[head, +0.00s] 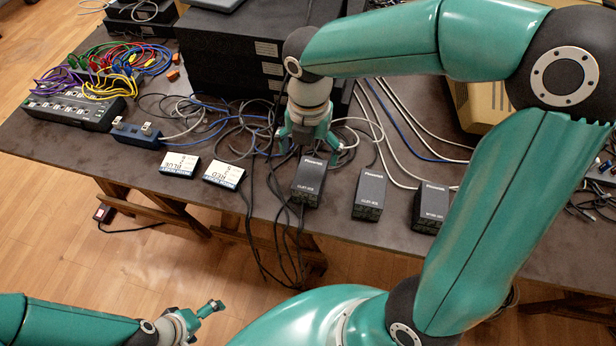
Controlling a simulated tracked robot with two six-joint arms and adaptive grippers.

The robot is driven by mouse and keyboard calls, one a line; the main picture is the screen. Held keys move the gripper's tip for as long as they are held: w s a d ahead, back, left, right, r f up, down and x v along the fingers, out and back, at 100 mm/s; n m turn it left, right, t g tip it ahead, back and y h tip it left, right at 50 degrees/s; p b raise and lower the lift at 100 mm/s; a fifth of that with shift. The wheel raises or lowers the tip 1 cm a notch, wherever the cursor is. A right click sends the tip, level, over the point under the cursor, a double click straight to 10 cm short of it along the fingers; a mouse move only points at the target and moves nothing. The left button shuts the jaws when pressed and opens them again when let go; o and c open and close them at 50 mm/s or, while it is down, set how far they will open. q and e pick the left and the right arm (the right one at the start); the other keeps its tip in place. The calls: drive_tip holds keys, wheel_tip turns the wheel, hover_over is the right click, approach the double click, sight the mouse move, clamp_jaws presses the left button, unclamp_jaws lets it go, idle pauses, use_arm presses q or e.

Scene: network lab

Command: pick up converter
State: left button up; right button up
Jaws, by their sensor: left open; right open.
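Three small black boxes with white lettering, which look like the converters, stand in a row along the table's front edge: the left box (308,184), the middle box (369,196) and the right box (430,209). Which one is the task's converter I cannot tell. My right gripper (318,150) points down just behind the left box, open, with its fingers close to that box's back edge. Whether they touch it I cannot tell. My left gripper (213,308) is open and empty, low in front of the table, over the floor.
Two white-topped boxes (180,164) (223,174) lie left of the black ones. A blue device (137,134) and a patch panel with coloured cables (72,111) are further left. A large black case (232,60) stands behind.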

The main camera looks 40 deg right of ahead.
sight(310, 174)
wheel_tip(310, 174, down, 8)
drive_tip(key=shift+s+f+b, duration=0.1)
drive_tip(key=shift+f+b, duration=0.15)
drive_tip(key=shift+b, duration=0.15)
drive_tip(key=c, duration=1.5)
drive_tip(key=shift+o, duration=0.2)
drive_tip(key=shift+r, duration=0.15)
